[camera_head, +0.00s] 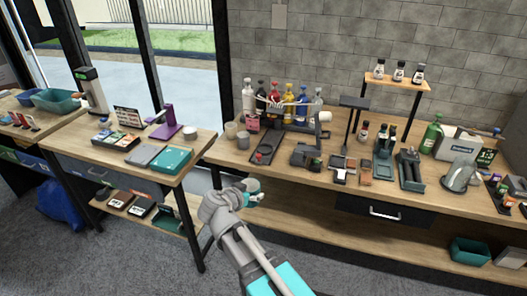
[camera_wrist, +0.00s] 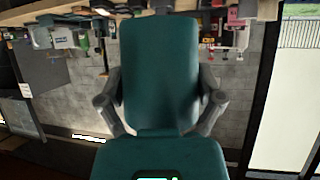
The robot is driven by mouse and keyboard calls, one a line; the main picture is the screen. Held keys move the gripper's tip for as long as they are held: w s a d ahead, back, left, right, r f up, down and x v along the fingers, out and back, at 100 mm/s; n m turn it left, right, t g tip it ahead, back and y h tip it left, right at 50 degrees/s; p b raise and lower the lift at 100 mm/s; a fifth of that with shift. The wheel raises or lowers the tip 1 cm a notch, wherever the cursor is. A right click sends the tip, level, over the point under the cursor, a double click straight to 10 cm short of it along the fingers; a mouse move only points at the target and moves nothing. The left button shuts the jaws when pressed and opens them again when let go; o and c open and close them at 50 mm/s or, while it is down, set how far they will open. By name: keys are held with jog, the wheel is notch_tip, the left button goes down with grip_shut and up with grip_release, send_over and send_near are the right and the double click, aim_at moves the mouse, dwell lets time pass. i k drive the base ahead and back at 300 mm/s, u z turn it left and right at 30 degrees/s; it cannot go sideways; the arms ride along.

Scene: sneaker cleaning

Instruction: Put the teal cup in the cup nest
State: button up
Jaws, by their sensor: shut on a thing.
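The teal cup (camera_wrist: 160,65) fills the middle of the wrist view, between the two grey fingers of my gripper (camera_wrist: 161,98). The fingers press on its left and right sides, so my gripper is shut on it. In the head view my gripper (camera_head: 256,197) is low in front of the right bench, near its left end, with small teal patches showing. The cup's outline is too small to make out there. I cannot tell for sure which thing on the benches is the cup nest.
The right bench (camera_head: 225,154) carries several bottles (camera_head: 289,99), grey cups (camera_head: 243,140), a black tray (camera_head: 266,150) and a raised wooden shelf (camera_head: 398,82). The left table (camera_head: 75,148) holds a teal box (camera_head: 172,159) and a purple stand (camera_head: 165,122). A gap separates table and bench.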

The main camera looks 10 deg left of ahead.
aim_at(265, 150)
jog(key=z, duration=0.05)
jog(key=i, duration=0.95)
